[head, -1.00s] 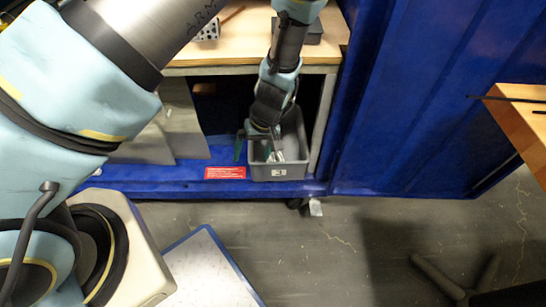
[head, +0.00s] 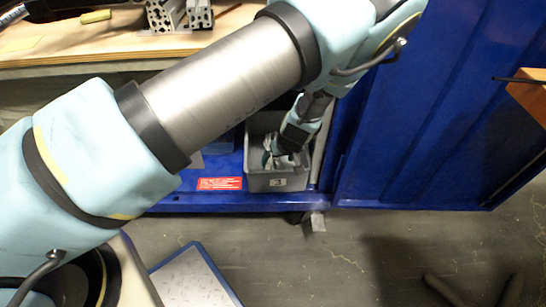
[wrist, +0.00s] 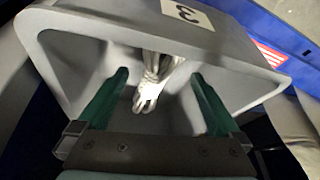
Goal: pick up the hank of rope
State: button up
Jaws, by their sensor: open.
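The hank of rope (wrist: 150,82) is a white looped bundle inside a grey bin, in the upper middle of the wrist view. The grey bin (wrist: 85,28) bears a label with a 3; in the head view the bin (head: 275,183) stands on the blue lower shelf. My gripper (wrist: 160,85) is open, its two green fingers reaching into the bin, one on each side of the rope with gaps between. In the head view my gripper (head: 277,158) is small and partly hidden by my wrist, and the rope can hardly be made out there.
A blue cabinet door (head: 420,110) stands to the right of the bin. The wooden bench top (head: 110,40) is above the shelf, with metal profiles (head: 165,14) on it. A red label (head: 219,184) is on the shelf edge.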

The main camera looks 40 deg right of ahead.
aim_at(274, 164)
jog(key=x, duration=0.2)
jog(key=b+x, duration=0.1)
jog(key=x, duration=0.1)
jog(key=shift+a, duration=0.35)
jog(key=shift+w+d+f, duration=0.1)
jog(key=shift+w+f, duration=0.1)
jog(key=shift+f, duration=0.2)
jog(key=shift+c, duration=0.2)
jog(key=shift+r, duration=0.1)
grip_shut()
